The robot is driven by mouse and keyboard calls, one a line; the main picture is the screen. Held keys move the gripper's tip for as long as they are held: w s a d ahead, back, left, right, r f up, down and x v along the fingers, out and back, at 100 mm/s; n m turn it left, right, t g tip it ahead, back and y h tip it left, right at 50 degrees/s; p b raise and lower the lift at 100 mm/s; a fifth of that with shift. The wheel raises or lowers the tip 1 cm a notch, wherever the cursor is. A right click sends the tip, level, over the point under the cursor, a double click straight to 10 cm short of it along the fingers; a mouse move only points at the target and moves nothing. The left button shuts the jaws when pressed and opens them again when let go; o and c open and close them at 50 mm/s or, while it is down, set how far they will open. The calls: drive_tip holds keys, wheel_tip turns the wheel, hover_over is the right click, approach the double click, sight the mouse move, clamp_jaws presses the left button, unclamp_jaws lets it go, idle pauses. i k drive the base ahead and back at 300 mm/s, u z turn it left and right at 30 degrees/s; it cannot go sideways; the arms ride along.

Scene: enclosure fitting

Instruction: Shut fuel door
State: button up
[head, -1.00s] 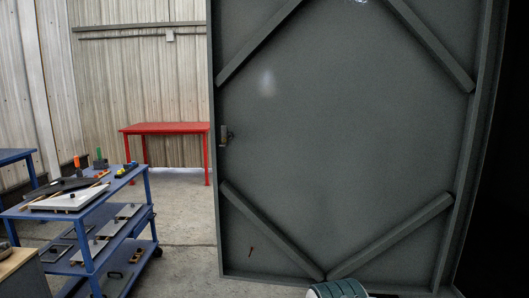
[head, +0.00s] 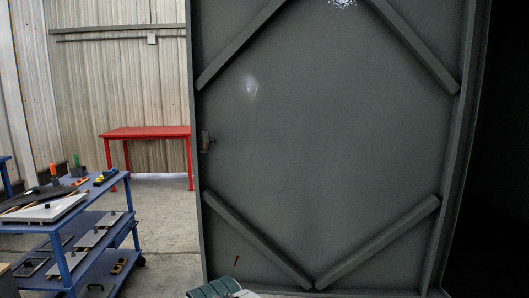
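A large dark grey door panel (head: 320,150) with diagonal braces fills the middle and right of the head view. It stands upright, and its inner braced face is toward me. A small latch (head: 206,142) sits on its left edge at about mid height. A green and white part of my own arm (head: 215,289) shows at the bottom edge, in front of the panel's lower left. My gripper's fingers are not in view.
A blue cart (head: 75,235) with panels and tools stands at the lower left. A red table (head: 150,133) stands by the corrugated wall (head: 115,85). Bare concrete floor (head: 170,225) lies between the cart and the door. The far right is black.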

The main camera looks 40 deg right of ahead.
sight(334, 127)
drive_tip(key=z, duration=0.05)
drive_tip(key=i, duration=3.95)
drive_tip(key=z, duration=4.45)
